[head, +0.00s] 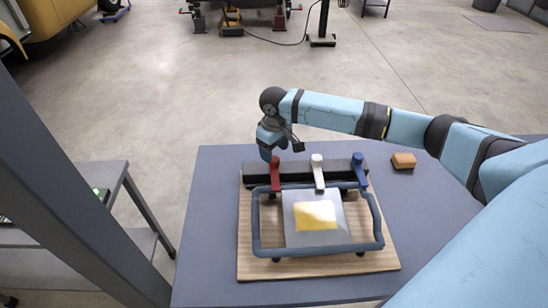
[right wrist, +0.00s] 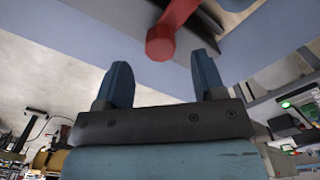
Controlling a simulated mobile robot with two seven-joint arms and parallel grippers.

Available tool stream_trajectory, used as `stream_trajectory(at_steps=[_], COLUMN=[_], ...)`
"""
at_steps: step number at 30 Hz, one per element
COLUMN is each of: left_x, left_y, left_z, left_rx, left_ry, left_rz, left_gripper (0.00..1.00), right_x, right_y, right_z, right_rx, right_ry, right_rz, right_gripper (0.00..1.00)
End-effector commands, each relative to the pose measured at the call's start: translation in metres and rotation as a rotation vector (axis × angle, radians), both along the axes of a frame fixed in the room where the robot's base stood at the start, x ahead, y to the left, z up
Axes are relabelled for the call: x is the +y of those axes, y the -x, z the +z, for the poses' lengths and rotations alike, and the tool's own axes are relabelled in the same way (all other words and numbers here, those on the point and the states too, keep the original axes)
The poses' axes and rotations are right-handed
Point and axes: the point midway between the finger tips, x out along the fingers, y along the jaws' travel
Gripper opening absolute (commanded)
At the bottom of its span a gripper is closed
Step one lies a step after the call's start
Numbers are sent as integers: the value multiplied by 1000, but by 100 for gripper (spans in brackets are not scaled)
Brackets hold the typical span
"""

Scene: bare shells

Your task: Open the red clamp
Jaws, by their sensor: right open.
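The red clamp (head: 275,174) is a lever at the left of a dark bar at the back of a wooden board. Its handle end shows in the right wrist view (right wrist: 170,36), at the fingertips and roughly centred between them. I cannot tell how deep it lies between the fingers. My right gripper (head: 267,154) points down just above and behind the red clamp. In the right wrist view its two blue fingers (right wrist: 162,66) are apart, with nothing gripped. A white clamp (head: 318,171) and a blue clamp (head: 359,169) stand right of the red one. My left gripper is not in view.
A blue-grey frame (head: 256,228) lies on the board (head: 387,258), around a grey sheet with a yellow patch (head: 316,214). An orange block (head: 403,160) rests on the table (head: 428,216) at the right. A grey shelf unit (head: 100,172) stands left of the table.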

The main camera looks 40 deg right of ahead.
Motion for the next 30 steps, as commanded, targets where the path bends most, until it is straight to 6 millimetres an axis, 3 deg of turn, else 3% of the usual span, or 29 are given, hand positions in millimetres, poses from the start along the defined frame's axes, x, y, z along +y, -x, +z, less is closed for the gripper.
stream_trajectory(at_steps=[7, 19, 27, 30], left_x=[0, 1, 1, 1], left_y=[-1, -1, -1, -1], left_z=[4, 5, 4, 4], left_rx=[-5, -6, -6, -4], left_ry=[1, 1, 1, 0], left_rz=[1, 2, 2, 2], left_gripper=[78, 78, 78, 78], right_x=[0, 0, 0, 0], right_y=[0, 0, 0, 0], right_z=[-33, -41, -41, -41], right_rx=[1, 0, 0, 0], right_ry=[1, 1, 1, 1], right_rz=[1, 1, 1, 1], right_gripper=[63, 63, 1, 0])
